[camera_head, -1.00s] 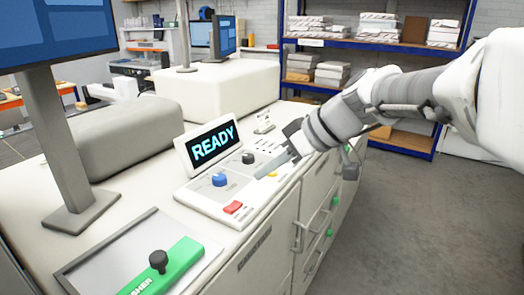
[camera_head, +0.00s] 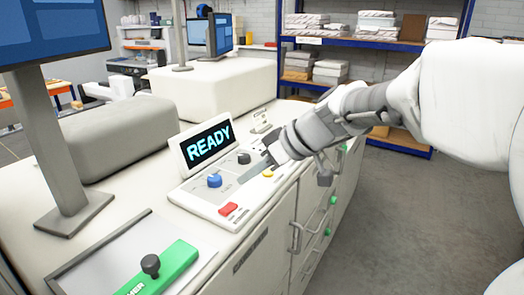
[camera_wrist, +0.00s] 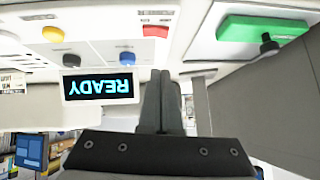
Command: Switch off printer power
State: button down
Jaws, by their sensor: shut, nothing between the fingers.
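The printer's control panel (camera_head: 200,200) is white and sits on the cabinet top. Its tilted display (camera_head: 207,148) reads READY. The panel carries a blue knob (camera_head: 214,181), a black knob (camera_head: 244,158), a red button (camera_head: 228,209) and a yellow button (camera_head: 268,173). Contact cannot be told. In the wrist view, the shut fingers (camera_wrist: 160,74) point toward the panel, with the red button (camera_wrist: 155,31) beyond them and the blue knob (camera_wrist: 127,59) to their left.
A green handle bar with a black knob (camera_head: 150,265) lies at the front left. A monitor stand (camera_head: 73,213) and a grey rounded cover (camera_head: 108,137) stand left of the panel. Cabinet doors (camera_head: 265,240) drop away at right, above open floor (camera_head: 400,225). Shelves (camera_head: 375,45) stand behind.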

aim_at(223, 208)
jog(key=x, duration=0.6)
notch_tip(223, 208, down, 2)
jog(key=shift+s+f, duration=0.25)
jog(key=shift+f, duration=0.55)
